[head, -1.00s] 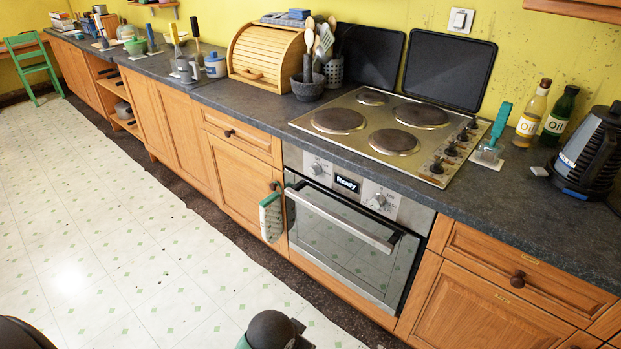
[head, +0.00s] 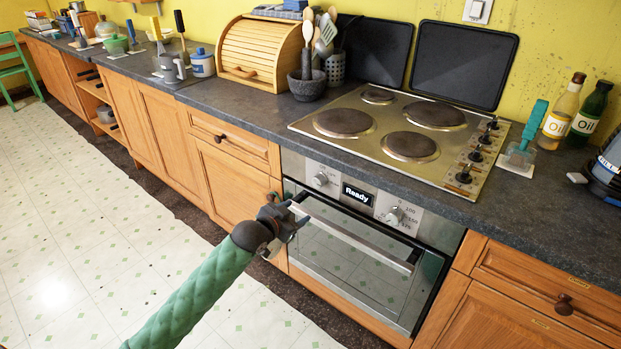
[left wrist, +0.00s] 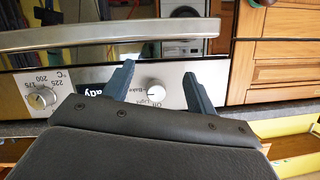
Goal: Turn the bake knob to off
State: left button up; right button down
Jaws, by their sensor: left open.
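The bake knob (head: 320,179) is the round silver knob on the left of the oven's steel control panel. In the left wrist view, which is upside down, the knob (left wrist: 156,93) shows beside the words Off, Light and Bake. I cannot tell where its pointer is set. My left gripper (head: 292,212) is open and empty, in front of the oven's left side, lower left of the knob. In the left wrist view its fingertips (left wrist: 160,72) flank the knob in the picture, with no visible contact. My right gripper is not in view.
The oven door handle (head: 350,237) runs just below the panel, close to my left gripper. A temperature knob (head: 396,214) and a display (head: 357,195) reading Ready are to the right. The hob (head: 380,150) lies above. The floor (head: 70,240) at left is clear.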

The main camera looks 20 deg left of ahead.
aim_at(316, 183)
pick_arm(q)
jog(key=shift+w+d+r+m+t+h+p, duration=0.15)
jog(key=shift+w+d+r+t+h, duration=0.55)
jog(key=shift+w, duration=0.75)
jog(key=shift+w+d+r+m+t+h+p, duration=0.15)
jog(key=shift+w+d+r+t, duration=0.25)
jog(key=shift+w+r, duration=0.9)
jog(key=shift+w+d+r+m+t+h+p, duration=0.15)
jog(key=shift+w+d+r+t+h, duration=0.45)
jog(key=shift+w, duration=1.05)
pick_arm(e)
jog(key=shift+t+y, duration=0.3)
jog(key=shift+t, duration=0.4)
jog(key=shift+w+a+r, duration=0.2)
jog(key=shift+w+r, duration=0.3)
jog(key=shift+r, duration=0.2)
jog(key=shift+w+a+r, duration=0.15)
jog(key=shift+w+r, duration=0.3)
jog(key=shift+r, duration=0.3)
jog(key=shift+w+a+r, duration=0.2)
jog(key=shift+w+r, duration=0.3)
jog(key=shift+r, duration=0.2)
